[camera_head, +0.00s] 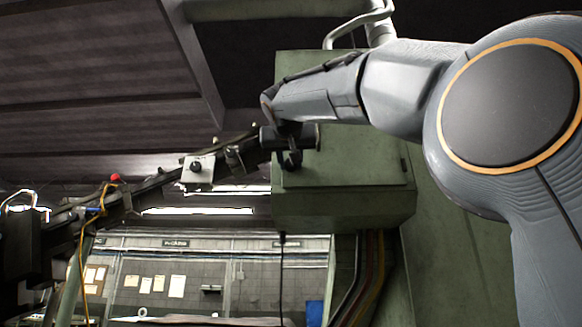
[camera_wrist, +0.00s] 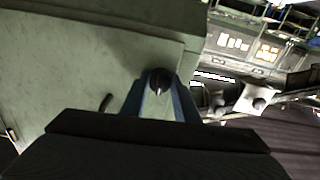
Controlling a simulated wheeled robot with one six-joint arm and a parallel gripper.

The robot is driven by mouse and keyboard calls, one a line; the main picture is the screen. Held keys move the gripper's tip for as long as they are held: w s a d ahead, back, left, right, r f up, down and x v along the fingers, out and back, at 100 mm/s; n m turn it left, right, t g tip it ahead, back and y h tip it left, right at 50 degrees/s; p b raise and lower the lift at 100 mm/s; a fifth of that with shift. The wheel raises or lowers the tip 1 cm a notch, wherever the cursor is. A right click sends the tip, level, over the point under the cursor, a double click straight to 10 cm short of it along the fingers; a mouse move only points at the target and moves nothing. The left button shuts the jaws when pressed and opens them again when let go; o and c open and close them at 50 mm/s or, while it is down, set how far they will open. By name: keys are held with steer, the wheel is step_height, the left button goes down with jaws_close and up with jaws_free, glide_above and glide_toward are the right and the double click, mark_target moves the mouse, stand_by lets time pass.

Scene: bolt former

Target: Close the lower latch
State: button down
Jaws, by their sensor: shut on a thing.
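A green metal box (camera_head: 340,205) hangs at the centre of the head view; its painted face (camera_wrist: 90,60) fills the left of the wrist view. A dark rounded latch knob (camera_wrist: 160,78) sits between the two blue-grey fingers of my gripper (camera_wrist: 161,88), near the box's edge. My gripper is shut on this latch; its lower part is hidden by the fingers. In the head view my gripper (camera_head: 291,150) is at the box's left upper side, dark and partly hidden by my wrist. A second small black handle (camera_wrist: 105,103) shows left of the fingers.
A dark rail (camera_head: 150,185) with a grey bracket (camera_head: 198,168) and a red knob (camera_head: 115,178) runs left of the box. Cables (camera_head: 368,270) hang below it. A wall with papers (camera_head: 160,284) stands far behind.

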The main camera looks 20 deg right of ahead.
steer(key=n+p, duration=0.4)
steer(key=n, duration=0.6)
steer(key=shift+p, duration=0.4)
steer(key=c, duration=1.2)
jaws_free()
steer(key=b+v, duration=0.3)
steer(key=v, duration=0.5)
steer(key=shift+b, duration=0.3)
